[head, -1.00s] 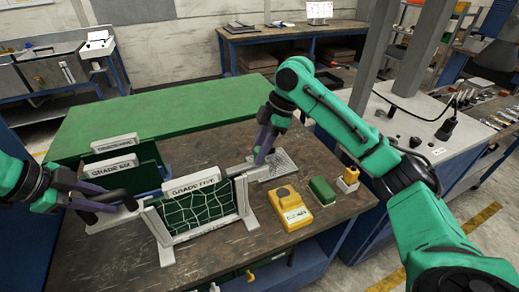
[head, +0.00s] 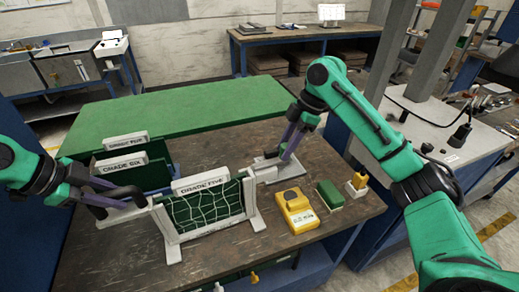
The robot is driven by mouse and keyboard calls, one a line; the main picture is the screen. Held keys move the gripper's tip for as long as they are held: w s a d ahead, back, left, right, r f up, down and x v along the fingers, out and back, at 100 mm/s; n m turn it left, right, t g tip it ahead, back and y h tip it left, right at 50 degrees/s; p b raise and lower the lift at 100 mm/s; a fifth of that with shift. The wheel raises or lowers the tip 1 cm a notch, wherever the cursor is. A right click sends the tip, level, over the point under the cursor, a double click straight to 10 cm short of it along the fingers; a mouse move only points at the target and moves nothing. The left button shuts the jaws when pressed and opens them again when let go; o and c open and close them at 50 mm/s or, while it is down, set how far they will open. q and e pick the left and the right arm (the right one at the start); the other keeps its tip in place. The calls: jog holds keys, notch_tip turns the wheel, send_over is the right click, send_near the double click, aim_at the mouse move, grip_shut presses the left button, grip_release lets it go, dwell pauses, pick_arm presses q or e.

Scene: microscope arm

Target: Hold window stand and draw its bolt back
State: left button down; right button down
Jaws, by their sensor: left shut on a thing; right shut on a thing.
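The window stand (head: 171,237) is a white frame on feet with a green, white-netted panel and a "GRADE FIVE" label. It stands upright at the front of the bench in the head view. My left gripper (head: 138,197) is shut at its left side, by a dark curved handle. A pale bolt (head: 262,173) sticks out from the upper right side of the stand. My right gripper (head: 281,160) is shut on the bolt's outer end, to the right of the frame. The fingertips of both grippers are small and partly hidden.
Two more labelled green panels (head: 125,161) stand behind, at the left. A yellow box (head: 296,211), a green block (head: 329,193) and a small yellow piece on a white base (head: 357,184) sit at the right. A green mat (head: 190,122) covers the back of the bench.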

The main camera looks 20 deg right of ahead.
pick_arm(q)
jog(key=shift+a, duration=0.1)
pick_arm(e)
jog(key=shift+d, duration=0.3)
jog(key=c, duration=0.5)
grip_release()
jog(key=shift+a, duration=0.1)
jog(key=v, duration=1.2)
pick_arm(q)
jog(key=c, duration=0.5)
grip_release()
jog(key=shift+c, duration=0.2)
